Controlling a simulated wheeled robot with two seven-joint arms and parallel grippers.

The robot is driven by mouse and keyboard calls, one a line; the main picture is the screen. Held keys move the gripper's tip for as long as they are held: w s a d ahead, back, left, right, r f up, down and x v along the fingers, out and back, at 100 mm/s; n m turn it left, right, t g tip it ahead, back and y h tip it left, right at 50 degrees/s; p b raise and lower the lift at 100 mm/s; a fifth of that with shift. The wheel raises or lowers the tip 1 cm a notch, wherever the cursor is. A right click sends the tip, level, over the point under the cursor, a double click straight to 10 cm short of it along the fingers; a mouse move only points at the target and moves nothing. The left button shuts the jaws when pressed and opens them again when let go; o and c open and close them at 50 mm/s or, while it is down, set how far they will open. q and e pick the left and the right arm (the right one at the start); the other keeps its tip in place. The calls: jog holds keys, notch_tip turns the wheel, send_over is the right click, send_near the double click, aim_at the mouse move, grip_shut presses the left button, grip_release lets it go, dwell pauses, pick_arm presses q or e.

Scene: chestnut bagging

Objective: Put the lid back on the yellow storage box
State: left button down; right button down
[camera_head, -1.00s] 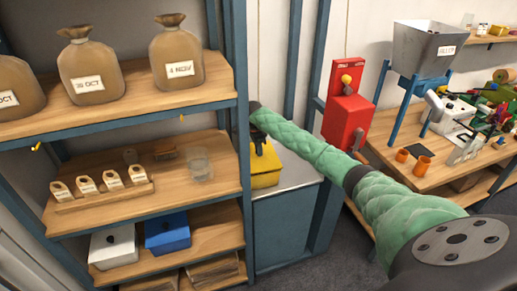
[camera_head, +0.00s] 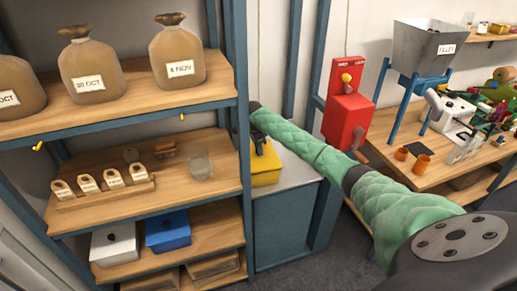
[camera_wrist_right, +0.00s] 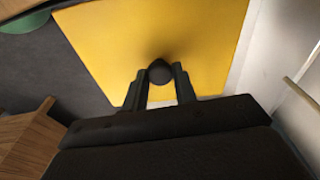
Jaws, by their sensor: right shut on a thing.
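The yellow storage box (camera_head: 265,177) stands on the grey cabinet top, just right of the wooden shelf unit, partly hidden by my right arm and the shelf post. My right gripper (camera_head: 259,147) is over it, pointing down. In the right wrist view, the yellow lid (camera_wrist_right: 205,45) fills most of the picture, and my right gripper (camera_wrist_right: 160,80) is shut on its dark round knob (camera_wrist_right: 160,71). I cannot tell whether the lid rests on the box or is slightly above it. My left gripper is not in view.
The blue shelf post (camera_head: 240,130) stands close to the left of the box. A red dispenser (camera_head: 348,117) is on the right, and a workbench (camera_head: 427,172) with a grey hopper (camera_head: 425,45) stands beyond. The shelves hold sacks, a white box (camera_head: 114,246) and a blue box (camera_head: 168,231).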

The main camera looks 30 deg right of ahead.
jog(key=shift+f+p, duration=0.25)
jog(key=shift+p, duration=0.15)
dwell(0.5)
jog(key=c, duration=0.6)
grip_release()
jog(key=shift+o, duration=0.2)
jog(key=shift+r, duration=0.1)
jog(key=shift+r+p, duration=2.3)
jog(key=shift+p, duration=0.2)
jog(key=shift+r, duration=1.1)
grip_shut()
